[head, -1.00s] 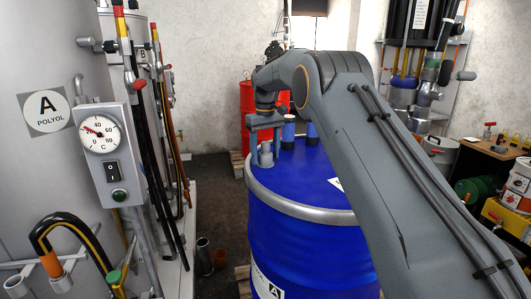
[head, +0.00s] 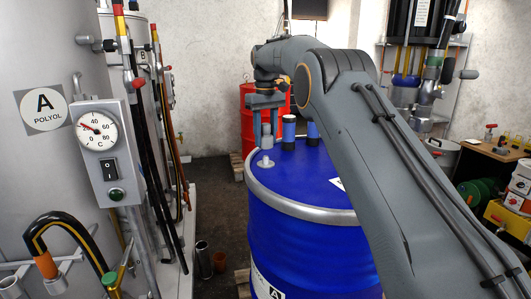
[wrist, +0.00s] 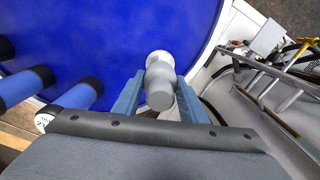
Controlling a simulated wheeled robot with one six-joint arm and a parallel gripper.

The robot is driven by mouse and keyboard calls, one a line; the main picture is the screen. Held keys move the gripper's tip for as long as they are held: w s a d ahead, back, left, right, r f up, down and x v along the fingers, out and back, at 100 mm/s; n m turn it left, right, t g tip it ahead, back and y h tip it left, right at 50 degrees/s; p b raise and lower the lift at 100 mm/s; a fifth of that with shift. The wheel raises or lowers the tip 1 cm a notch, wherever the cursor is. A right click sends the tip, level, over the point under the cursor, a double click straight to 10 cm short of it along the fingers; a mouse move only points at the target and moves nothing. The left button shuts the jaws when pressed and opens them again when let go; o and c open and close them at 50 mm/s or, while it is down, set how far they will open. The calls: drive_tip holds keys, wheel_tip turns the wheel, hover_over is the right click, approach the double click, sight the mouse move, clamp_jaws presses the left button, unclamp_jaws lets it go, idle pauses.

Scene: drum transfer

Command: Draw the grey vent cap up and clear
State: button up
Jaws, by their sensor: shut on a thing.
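My gripper (head: 265,130) is shut on the grey vent cap (head: 267,140), held between its two blue-grey fingers above the blue drum's lid. Below the cap a pale grey vent fitting (head: 265,161) stands on the lid (head: 305,183) near its far-left rim. The cap looks upright and lifted off the fitting, with a small gap at most. In the wrist view the cap (wrist: 160,95) sits between the fingertips, in line with the paler fitting (wrist: 158,60) behind it. The fitting's lower part is partly hidden there.
Two blue cylinders with black ends, the nearer one (head: 289,133) and another (head: 312,134), stand on the lid to the right of my gripper. A polyol tank (head: 45,180) with gauge and hoses stands at left. A red drum (head: 247,100) is behind.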

sight(265, 124)
wheel_tip(265, 124, up, 4)
drive_tip(key=shift+f, duration=0.15)
drive_tip(key=shift+r+p, duration=0.5)
drive_tip(key=shift+p, duration=0.3)
drive_tip(key=shift+r+p, duration=1)
drive_tip(key=shift+p, duration=1.3)
drive_tip(key=shift+f, duration=0.1)
